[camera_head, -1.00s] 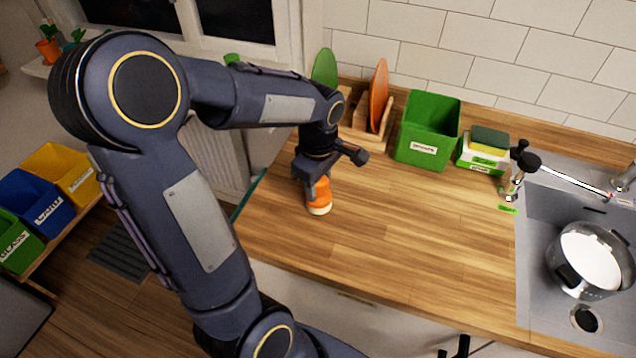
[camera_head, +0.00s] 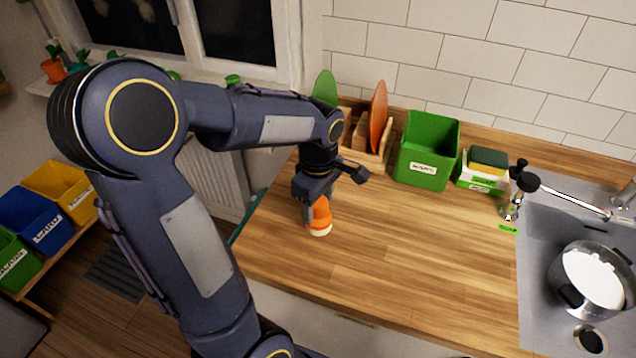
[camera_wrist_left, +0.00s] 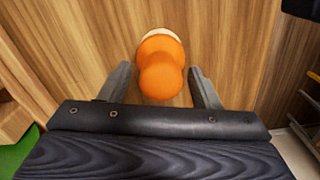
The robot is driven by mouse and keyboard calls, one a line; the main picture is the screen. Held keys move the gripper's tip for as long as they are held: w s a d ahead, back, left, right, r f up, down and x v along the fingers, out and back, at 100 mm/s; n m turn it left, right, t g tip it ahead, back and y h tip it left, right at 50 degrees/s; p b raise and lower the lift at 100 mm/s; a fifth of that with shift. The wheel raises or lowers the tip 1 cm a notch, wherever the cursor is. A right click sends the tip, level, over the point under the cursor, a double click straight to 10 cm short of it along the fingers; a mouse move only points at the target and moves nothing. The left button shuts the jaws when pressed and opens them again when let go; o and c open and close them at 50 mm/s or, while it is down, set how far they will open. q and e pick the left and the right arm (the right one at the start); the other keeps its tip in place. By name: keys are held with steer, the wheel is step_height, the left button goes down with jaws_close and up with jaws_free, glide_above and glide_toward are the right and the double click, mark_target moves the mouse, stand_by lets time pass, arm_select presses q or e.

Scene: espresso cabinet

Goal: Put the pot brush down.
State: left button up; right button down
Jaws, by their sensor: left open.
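The pot brush (camera_head: 320,217) has an orange rounded handle and a pale base. It stands upright on the wooden counter near its left end. My left gripper (camera_head: 311,205) is right above and around the brush's handle. In the left wrist view the brush (camera_wrist_left: 161,68) lies between the two open fingers (camera_wrist_left: 162,90), with a gap visible on each side. The brush's pale base shows at the far side of the handle there. My right gripper is not in view.
On the counter (camera_head: 400,250) stand a wooden rack (camera_head: 384,143) with an orange plate (camera_head: 378,116), a green bin (camera_head: 428,150) and a sponge holder (camera_head: 482,180). The sink (camera_head: 540,225) at right holds a pot (camera_head: 592,278). The counter's middle is clear.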

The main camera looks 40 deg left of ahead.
arm_select(q)
step_height(320, 180, up, 10)
steer(key=shift+r, duration=0.3)
steer(key=shift+s+d+r, duration=0.1)
steer(key=shift+s+r, duration=0.1)
steer(key=s+d+f+m+t+h, duration=0.2)
steer(key=s+d+m, duration=0.3)
steer(key=m, duration=0.3)
steer(key=s+d+f+m+t+h, duration=0.1)
steer(key=s+d+f+m+t, duration=0.2)
steer(key=s+d+m, duration=0.2)
steer(key=s+m, duration=0.3)
steer(key=m, duration=0.1)
steer(key=shift+d+t+h, duration=0.2)
steer(key=shift+t+h, duration=0.1)
steer(key=shift+h, duration=0.1)
